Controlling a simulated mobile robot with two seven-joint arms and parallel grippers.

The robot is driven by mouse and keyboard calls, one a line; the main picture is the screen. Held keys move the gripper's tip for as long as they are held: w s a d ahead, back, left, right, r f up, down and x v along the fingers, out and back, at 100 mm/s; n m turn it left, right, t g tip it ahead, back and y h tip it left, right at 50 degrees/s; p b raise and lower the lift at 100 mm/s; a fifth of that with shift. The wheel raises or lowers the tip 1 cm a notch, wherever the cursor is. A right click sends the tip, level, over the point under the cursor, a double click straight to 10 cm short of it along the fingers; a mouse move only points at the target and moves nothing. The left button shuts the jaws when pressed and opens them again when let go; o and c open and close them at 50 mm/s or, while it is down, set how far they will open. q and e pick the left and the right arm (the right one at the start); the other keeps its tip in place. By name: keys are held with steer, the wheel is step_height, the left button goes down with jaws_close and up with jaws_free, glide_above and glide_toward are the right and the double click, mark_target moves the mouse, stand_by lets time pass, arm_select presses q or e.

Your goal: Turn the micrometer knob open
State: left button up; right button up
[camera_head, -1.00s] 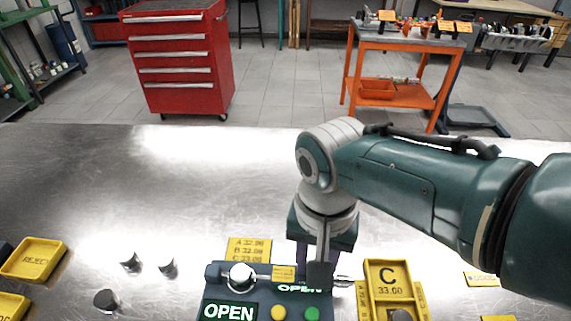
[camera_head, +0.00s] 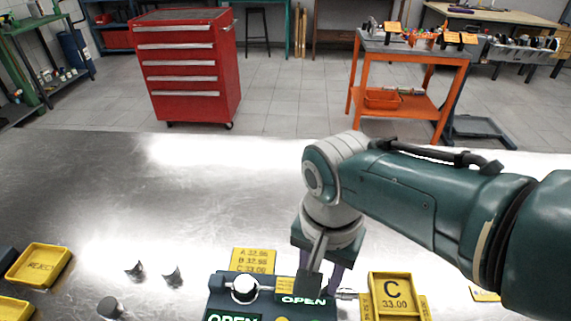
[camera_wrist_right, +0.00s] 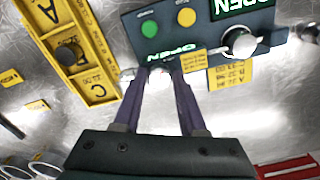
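The dark micrometer stand (camera_head: 262,308) sits at the table's front edge. It has a round silver head (camera_head: 245,289), lit OPEN signs (camera_head: 303,300) and a silver knob (camera_head: 346,294) at its right end. My right gripper (camera_wrist_right: 159,72) points down at this end. In the right wrist view, where the stand appears upside down, its two purple fingers are apart with the silver knob (camera_wrist_right: 160,76) showing between their tips. I cannot tell whether they touch it. In the head view my arm hides part of the spindle. My left gripper is out of view.
A yellow tray marked C (camera_head: 392,293) stands close right of the stand. A yellow value card (camera_head: 254,261) lies behind it. Small dark shells (camera_head: 172,277) and a yellow REJECT tray (camera_head: 40,265) are at left. The table behind is clear.

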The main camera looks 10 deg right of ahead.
steer(key=o, duration=0.3)
steer(key=shift+o, duration=0.2)
step_height(320, 180, up, 10)
steer(key=p, duration=0.6)
steer(key=shift+s+f, duration=0.1)
